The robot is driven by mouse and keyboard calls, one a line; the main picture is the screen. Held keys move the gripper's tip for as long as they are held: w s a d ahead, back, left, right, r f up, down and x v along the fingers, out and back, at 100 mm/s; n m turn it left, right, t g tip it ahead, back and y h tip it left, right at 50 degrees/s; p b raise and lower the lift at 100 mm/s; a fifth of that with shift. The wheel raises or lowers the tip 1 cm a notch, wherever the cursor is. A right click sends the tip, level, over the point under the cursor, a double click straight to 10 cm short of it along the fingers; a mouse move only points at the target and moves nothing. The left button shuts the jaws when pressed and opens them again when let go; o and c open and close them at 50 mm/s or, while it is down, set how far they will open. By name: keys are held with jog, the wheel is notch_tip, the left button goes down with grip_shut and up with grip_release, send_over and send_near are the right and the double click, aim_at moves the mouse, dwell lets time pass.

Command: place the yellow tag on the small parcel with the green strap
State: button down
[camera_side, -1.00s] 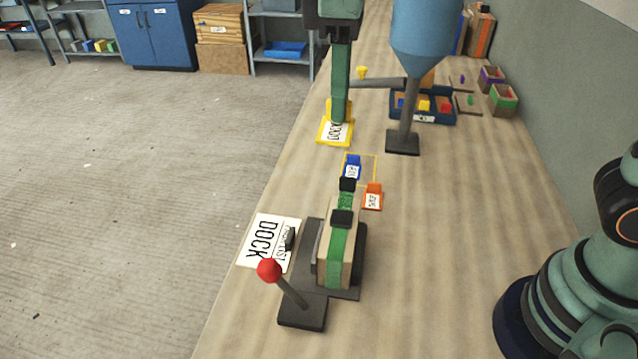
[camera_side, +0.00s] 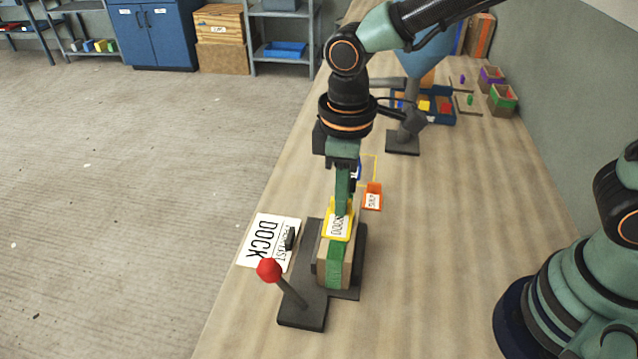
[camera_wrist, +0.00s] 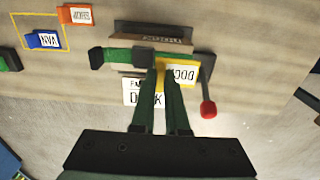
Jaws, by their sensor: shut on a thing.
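The small parcel (camera_side: 350,262) with the green strap (camera_side: 335,265) sits in a dark clamp fixture (camera_side: 305,310); the parcel also shows in the wrist view (camera_wrist: 150,43). My gripper (camera_side: 341,208) is shut on the yellow tag (camera_side: 338,228), which has a white lettered face. The gripper points down over the parcel, and the tag overlaps the parcel's top in the side view. I cannot tell whether the tag touches the parcel. In the wrist view the tag (camera_wrist: 183,74) shows beside my fingers, partly hidden by them.
A red-knobbed lever (camera_side: 268,270) stands at the fixture's left. A white DOCK card (camera_side: 262,238) lies beside it. An orange tag (camera_side: 372,198) and a blue tag (camera_wrist: 45,40) lie behind the parcel. Bins (camera_side: 440,118) and a hopper (camera_side: 413,65) stand farther back.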

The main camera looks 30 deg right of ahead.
jog(key=shift+f, duration=2.25)
jog(key=shift+f, duration=0.1)
jog(key=c, duration=0.9)
grip_release()
notch_tip(320, 180, up, 11)
jog(key=shift+d+r, duration=0.1)
jog(key=shift+r, duration=0.5)
jog(key=s+d+r+m+t, duration=0.1)
jog(key=d+m+t, duration=0.1)
jog(key=d, duration=0.4)
jog(key=d+m+t, duration=0.1)
jog(key=d+m, duration=0.3)
jog(key=d, duration=0.2)
jog(key=s+d+r+m+t, duration=0.1)
jog(key=d+m+t, duration=0.1)
jog(key=d, duration=0.5)
jog(key=shift+s+d+r+m+t, duration=0.1)
jog(key=shift+s+r+m+t, duration=0.25)
jog(key=shift+m, duration=0.15)
